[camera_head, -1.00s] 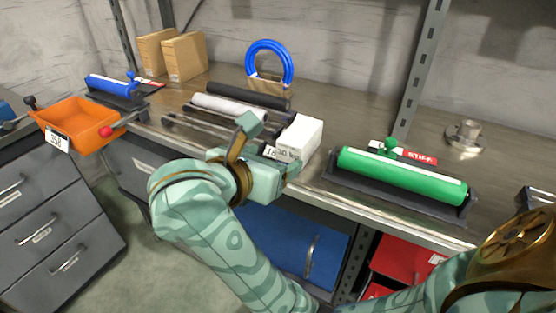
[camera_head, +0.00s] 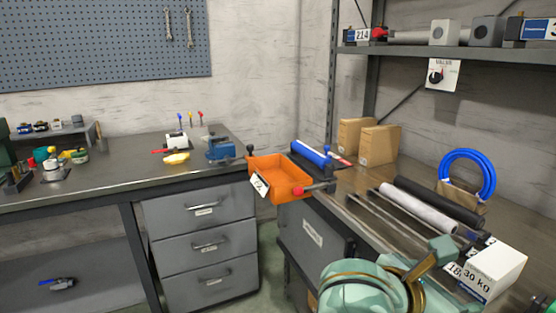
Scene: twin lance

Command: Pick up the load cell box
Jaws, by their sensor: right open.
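The white box marked "30 kg" (camera_head: 500,266), which looks like the load cell box, sits on the right bench at the lower right. My right gripper (camera_head: 453,268) is open just left of the box. One finger stands up beside the box's left end, and the wrist is cut off by the bottom edge. I cannot tell whether the fingers touch the box or reach around it. My left gripper is not in view.
Rollers (camera_head: 420,208) lie on a rack behind the box. A blue ring (camera_head: 467,172) stands farther back. An orange tray (camera_head: 280,178) sits at the bench's left end. Cardboard boxes (camera_head: 379,145) stand by the wall. A shelf (camera_head: 440,52) hangs above.

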